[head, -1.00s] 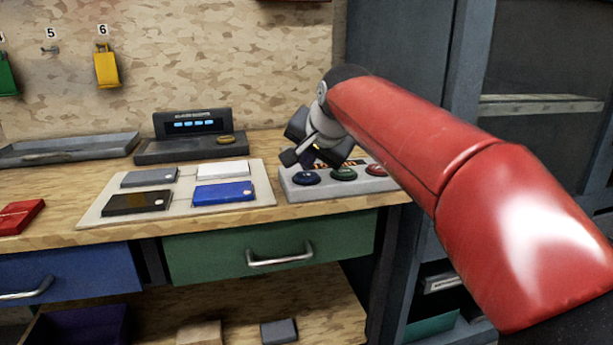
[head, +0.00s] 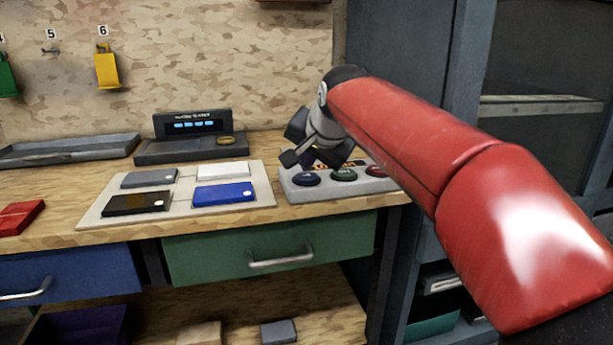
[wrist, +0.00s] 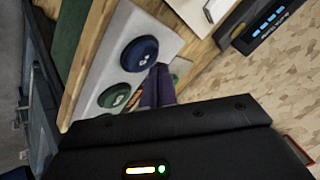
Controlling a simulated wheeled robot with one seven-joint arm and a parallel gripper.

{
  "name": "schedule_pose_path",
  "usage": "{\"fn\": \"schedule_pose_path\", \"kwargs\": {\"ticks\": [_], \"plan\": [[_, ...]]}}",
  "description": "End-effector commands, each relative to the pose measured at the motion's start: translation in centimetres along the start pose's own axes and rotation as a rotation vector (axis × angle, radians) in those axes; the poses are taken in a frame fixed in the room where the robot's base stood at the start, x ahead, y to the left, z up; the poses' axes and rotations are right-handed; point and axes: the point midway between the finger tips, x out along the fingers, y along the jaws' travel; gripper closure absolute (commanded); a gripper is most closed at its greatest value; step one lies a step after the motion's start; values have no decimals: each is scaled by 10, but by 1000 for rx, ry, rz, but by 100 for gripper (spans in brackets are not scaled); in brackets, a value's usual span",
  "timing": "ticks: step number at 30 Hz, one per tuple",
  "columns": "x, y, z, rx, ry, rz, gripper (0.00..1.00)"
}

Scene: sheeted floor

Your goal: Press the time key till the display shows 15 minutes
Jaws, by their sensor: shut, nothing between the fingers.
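A grey button box (head: 325,191) sits at the bench's right front with a blue button (head: 306,179), a green button (head: 343,174) and a red button (head: 373,170). The blue button (wrist: 139,54) and green button (wrist: 114,95) also show in the wrist view. A dark display unit (head: 193,122) at the back has a lit blue readout, too small to read. A yellow button (head: 225,140) is on its base. I cannot tell which is the time key. My gripper (head: 294,158) is shut and empty above the box; its dark fingers (wrist: 158,82) appear beside the blue button, contact unclear.
A pale board (head: 178,208) with several flat boxes lies left of the button box. A grey tray (head: 70,150) is at the back left and a red box (head: 20,216) at the front left. A dark cabinet (head: 400,60) stands right of the bench.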

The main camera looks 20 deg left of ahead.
Motion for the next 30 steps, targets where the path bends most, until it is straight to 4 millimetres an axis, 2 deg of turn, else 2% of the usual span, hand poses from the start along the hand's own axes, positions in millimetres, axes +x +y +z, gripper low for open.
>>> {"fn": "schedule_pose_path", "kwargs": {"ticks": [30], "plan": [[6, 4, 4, 0, 0, 0, 100]]}}
